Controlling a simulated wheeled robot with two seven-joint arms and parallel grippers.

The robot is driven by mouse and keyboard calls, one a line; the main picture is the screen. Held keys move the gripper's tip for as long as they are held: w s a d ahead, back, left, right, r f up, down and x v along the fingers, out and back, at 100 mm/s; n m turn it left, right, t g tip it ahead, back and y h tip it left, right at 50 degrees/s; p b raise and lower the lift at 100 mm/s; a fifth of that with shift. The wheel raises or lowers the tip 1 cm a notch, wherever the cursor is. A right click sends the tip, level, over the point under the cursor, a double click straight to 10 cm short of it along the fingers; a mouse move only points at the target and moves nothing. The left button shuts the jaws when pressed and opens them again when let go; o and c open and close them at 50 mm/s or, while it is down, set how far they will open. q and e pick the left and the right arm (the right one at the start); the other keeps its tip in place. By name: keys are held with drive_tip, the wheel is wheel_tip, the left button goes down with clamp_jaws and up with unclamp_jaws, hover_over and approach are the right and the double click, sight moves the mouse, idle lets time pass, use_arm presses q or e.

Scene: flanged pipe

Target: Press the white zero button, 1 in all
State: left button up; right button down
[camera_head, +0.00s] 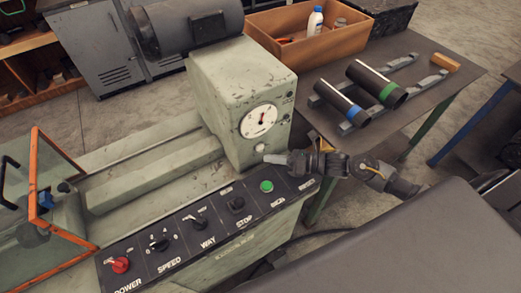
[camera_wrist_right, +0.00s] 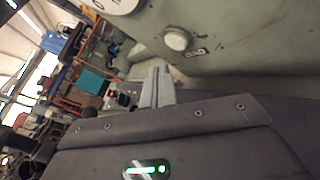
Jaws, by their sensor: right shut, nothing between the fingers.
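The white zero button (camera_head: 262,147) is a small round knob on the front of the green machine's headstock, just below the round dial (camera_head: 258,121). In the right wrist view the button (camera_wrist_right: 177,40) shows large, with a small label at its lower right. My right gripper (camera_head: 270,158) is shut and empty, its tips just below the button in the head view. In the right wrist view the fingers (camera_wrist_right: 158,86) point toward the machine's face, below the button, with a gap visible between them. My left gripper is not in view.
Below the gripper lies a black control panel (camera_head: 205,222) with a red power knob (camera_head: 121,265), several switches and a green button (camera_head: 266,186). To the right, a dark table (camera_head: 436,75) holds two pipes and a wooden crate (camera_head: 304,45). An orange-framed guard (camera_head: 35,165) stands left.

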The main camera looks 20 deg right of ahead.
drive_tip(key=shift+w+a+b, duration=0.1)
drive_tip(key=shift+w+b, duration=0.2)
drive_tip(key=shift+w, duration=0.4)
drive_tip(key=shift+w, duration=0.1)
idle(1.5)
drive_tip(key=shift+w+f+b, duration=0.1)
drive_tip(key=shift+w+b, duration=0.15)
drive_tip(key=shift+b, duration=0.15)
drive_tip(key=shift+w, duration=0.1)
drive_tip(key=shift+w+a+b, duration=0.1)
drive_tip(key=shift+w+b, duration=0.3)
idle(0.6)
drive_tip(key=shift+s, duration=0.8)
